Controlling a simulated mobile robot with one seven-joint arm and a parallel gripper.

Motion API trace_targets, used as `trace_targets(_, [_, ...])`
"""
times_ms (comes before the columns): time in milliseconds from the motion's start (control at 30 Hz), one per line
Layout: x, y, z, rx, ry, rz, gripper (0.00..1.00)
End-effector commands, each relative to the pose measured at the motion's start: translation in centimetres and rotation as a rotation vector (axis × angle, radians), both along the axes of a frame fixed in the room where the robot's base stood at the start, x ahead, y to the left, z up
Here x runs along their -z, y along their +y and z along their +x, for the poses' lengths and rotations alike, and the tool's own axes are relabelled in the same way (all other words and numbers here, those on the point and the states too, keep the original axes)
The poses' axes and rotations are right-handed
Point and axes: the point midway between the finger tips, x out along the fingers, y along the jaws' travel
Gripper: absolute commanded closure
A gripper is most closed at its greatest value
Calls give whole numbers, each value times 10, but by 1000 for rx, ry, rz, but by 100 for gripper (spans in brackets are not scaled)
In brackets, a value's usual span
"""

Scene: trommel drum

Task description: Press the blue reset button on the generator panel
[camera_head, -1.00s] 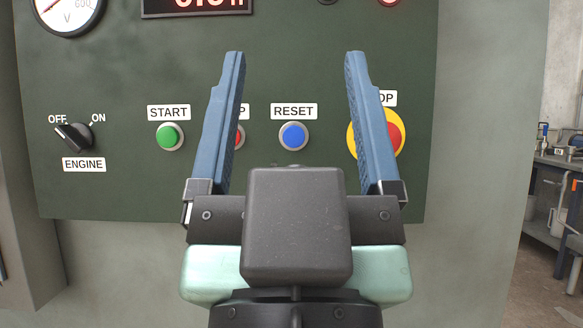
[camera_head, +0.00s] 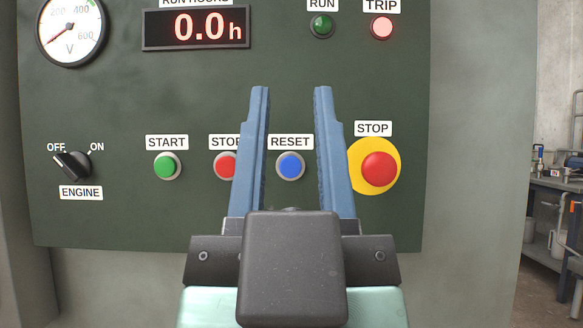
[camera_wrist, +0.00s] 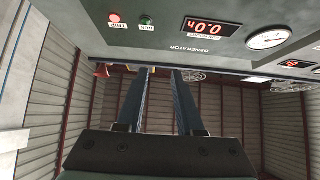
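The blue reset button (camera_head: 290,166) sits on the dark green generator panel (camera_head: 120,110), under a white RESET label (camera_head: 290,142). In the head view it shows between the two blue fingers of my gripper (camera_head: 291,92). The fingers are partly closed with a clear gap between them, and nothing is held. Their tips rise above the button in the picture; I cannot tell how far they are from the panel. The wrist view shows the fingers (camera_wrist: 162,72) and the panel's upper part upside down, with the button out of view.
A green start button (camera_head: 167,166) and a red stop button (camera_head: 226,165), partly behind the left finger, lie left of reset. A red emergency stop (camera_head: 380,169) on yellow is right. An engine switch (camera_head: 73,165) points to OFF. The trip lamp (camera_head: 382,27) glows red.

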Motion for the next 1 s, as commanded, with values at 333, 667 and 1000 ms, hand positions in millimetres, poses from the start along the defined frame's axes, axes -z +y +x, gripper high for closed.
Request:
trace_targets(333, [0,0,0,0,0,0,100])
trace_targets(667, [0,0,0,0,0,0,100])
trace_targets(1000, [0,0,0,0,0,0,100])
